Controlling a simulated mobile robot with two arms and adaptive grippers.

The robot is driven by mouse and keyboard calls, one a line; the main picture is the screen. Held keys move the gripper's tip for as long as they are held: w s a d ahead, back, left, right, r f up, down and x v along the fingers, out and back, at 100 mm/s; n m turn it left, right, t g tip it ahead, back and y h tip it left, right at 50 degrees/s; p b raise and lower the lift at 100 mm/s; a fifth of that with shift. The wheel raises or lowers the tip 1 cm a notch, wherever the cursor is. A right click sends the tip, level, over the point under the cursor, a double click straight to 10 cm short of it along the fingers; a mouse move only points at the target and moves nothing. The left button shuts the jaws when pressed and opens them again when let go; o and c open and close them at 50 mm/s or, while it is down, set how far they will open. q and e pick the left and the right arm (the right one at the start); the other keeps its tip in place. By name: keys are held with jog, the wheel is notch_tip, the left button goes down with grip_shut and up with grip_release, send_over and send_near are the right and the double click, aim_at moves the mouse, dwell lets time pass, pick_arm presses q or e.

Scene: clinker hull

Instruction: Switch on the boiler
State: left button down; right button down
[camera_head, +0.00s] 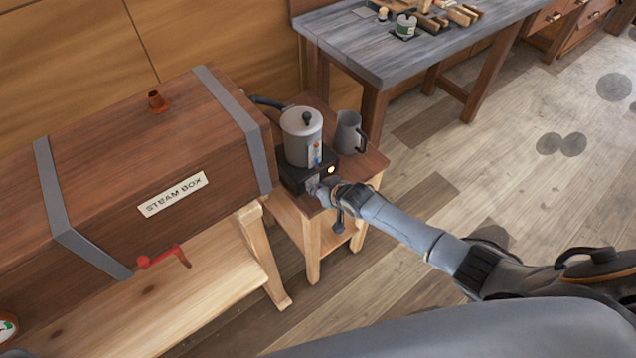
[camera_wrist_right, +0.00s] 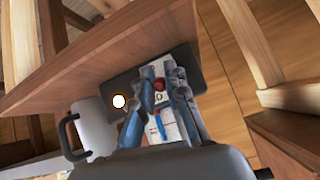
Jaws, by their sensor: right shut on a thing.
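The boiler (camera_head: 301,134) is a grey lidded pot with a black knob on top. It stands on a black base (camera_head: 290,178) on a small wooden stand. A lamp (camera_head: 331,170) on the base's front glows yellow; it shows bright white in the wrist view (camera_wrist_right: 119,101). My right gripper (camera_head: 320,187) is at the base's front, beside the lamp. In the wrist view its fingers (camera_wrist_right: 160,95) straddle a pale switch plate with a red spot (camera_wrist_right: 158,85) and a "0" mark. They are shut on the switch, which they partly hide. My left gripper is not in view.
A grey jug (camera_head: 349,133) stands on the wooden stand (camera_head: 371,164) right of the boiler. The wooden steam box (camera_head: 110,150) with a red handle (camera_head: 165,257) fills the left. A workbench (camera_head: 400,55) with blocks stands behind. The floor at right is clear.

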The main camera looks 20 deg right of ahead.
jog(key=shift+r+g+p, duration=0.2)
jog(key=shift+g+p, duration=0.25)
jog(key=shift+g, duration=0.05)
jog(key=c, duration=1.6)
grip_release()
jog(key=shift+w, duration=0.1)
jog(key=v, duration=1.2)
jog(key=shift+a, duration=0.2)
